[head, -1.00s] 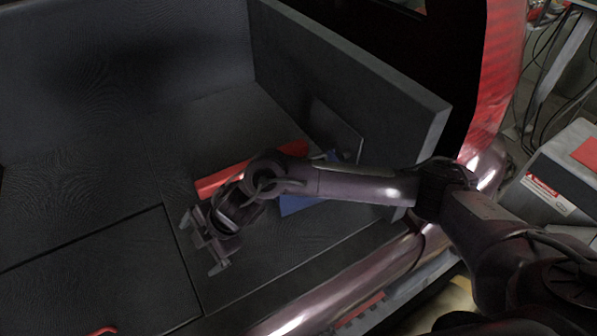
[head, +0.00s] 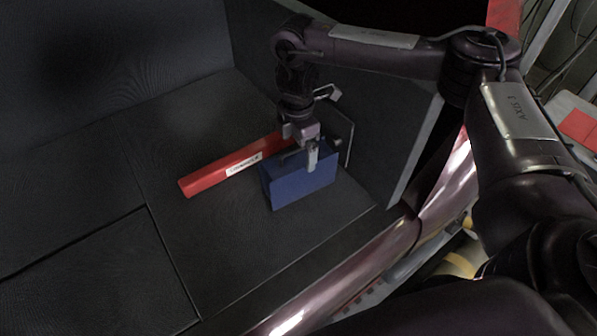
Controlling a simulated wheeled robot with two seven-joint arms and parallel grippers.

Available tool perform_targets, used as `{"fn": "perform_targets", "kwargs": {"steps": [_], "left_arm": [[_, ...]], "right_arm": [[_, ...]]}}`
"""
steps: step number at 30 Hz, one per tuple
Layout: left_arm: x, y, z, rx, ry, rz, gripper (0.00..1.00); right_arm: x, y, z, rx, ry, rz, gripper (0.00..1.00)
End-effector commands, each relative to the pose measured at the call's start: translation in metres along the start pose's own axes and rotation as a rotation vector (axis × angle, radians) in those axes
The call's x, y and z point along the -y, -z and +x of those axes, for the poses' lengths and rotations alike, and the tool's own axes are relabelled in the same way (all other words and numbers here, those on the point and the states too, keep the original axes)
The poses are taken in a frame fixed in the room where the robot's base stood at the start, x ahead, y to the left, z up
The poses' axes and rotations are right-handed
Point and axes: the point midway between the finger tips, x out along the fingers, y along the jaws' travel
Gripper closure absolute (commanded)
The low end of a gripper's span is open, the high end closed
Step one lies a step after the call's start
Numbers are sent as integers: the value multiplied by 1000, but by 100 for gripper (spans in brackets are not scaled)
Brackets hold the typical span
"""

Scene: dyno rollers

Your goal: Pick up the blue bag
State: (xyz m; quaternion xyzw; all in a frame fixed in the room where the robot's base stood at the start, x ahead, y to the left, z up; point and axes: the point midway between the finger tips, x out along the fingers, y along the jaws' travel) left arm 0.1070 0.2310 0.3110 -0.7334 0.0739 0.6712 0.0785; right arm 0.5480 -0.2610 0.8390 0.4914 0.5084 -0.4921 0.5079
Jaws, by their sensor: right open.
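The blue bag (head: 300,186) is a box-like blue shape standing on the dark floor of a truck-bed-like space, right of the picture's middle. My right gripper (head: 300,160) points down at the bag's top edge, with its fingers apart. One finger shows in front of the bag's near face; the other is partly hidden behind the gripper body, so I cannot tell whether they touch the bag. My left gripper is not in view.
A long red box (head: 225,168) with a white label lies left of and behind the bag. A dark side wall (head: 385,140) rises close on the right. The dark floor (head: 90,200) to the left is clear.

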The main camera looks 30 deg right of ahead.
Motion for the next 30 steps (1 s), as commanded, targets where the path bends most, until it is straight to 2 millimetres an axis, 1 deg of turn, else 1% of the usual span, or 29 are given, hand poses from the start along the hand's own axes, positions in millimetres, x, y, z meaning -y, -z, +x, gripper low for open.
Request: {"fn": "perform_targets", "kwargs": {"steps": [1, 2, 3, 6, 9, 15, 30], "left_arm": [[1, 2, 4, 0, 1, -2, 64], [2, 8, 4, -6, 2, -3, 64], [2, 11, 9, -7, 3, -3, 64], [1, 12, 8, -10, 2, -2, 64], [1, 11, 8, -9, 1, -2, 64], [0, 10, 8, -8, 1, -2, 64], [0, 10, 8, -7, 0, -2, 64]], "right_arm": [[0, -3, 13, 0, 3, 3, 0], [0, -4, 18, -1, 3, 2, 0], [-1, -4, 21, 0, 2, 0, 0], [-1, -4, 31, 1, 2, 0, 0], [-1, -4, 36, 0, 0, 0, 0], [-1, -4, 36, 0, -1, -1, 0], [-1, -4, 36, 0, 0, -1, 65]]}}
